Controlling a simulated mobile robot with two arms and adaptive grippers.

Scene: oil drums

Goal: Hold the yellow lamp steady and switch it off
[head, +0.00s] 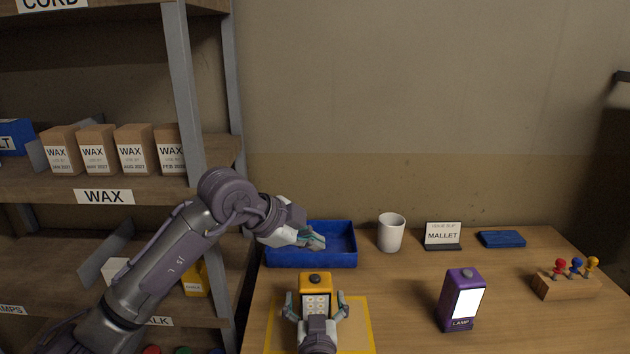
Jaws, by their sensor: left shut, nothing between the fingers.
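The yellow lamp (316,283) stands upright on a yellow-edged mat (357,333) at the front of the table. It has a dark round knob on top and a pale panel with several round spots on its front. My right gripper (317,305) reaches in from the bottom, with one finger on each side of the lamp. The fingers are spread, with a small gap showing at the sides; my wrist hides the lamp's lower front. My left gripper (314,241) is shut and empty, over the blue tray behind the lamp.
A purple lamp (459,299) with a bright white panel stands to the right. Behind are a white cup (391,232), a MALLET sign (443,235) and a blue slab (502,239). A wooden block (566,285) holds coloured knobs. The blue tray (347,260) sits behind; shelves (180,185) stand left.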

